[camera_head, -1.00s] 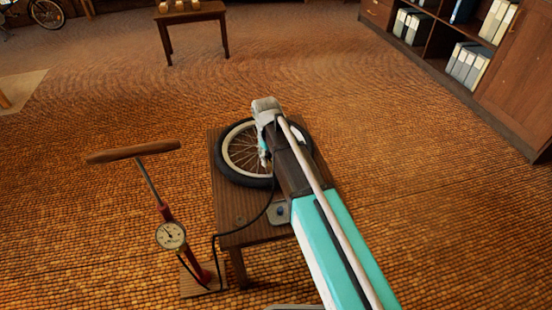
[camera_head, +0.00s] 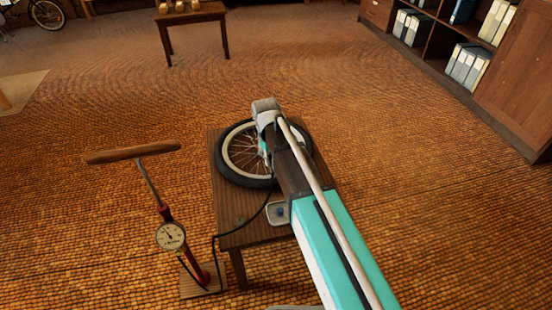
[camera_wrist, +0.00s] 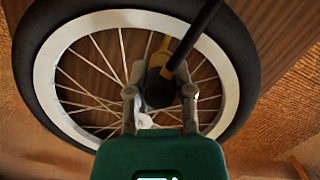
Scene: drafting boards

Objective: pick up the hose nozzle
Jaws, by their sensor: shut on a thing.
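The hose nozzle (camera_wrist: 158,84), dark with a yellow part, sits between the fingertips of my gripper (camera_wrist: 158,92) in the wrist view. My gripper is shut on it, over the spokes of a bicycle wheel (camera_wrist: 237,92). A black hose (camera_wrist: 190,38) runs from the nozzle toward the upper right. In the head view my arm hides the nozzle and most of the gripper. The wheel (camera_head: 231,175) lies flat on a small wooden table (camera_head: 238,239), and the hose (camera_head: 245,228) crosses the table.
A floor pump (camera_head: 167,213) with a gauge and wooden handle stands left of the table. A small metal dish (camera_head: 272,222) sits by the wheel. A bookcase (camera_head: 512,88) is at the right, and another table (camera_head: 190,15) stands behind. The floor between is clear.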

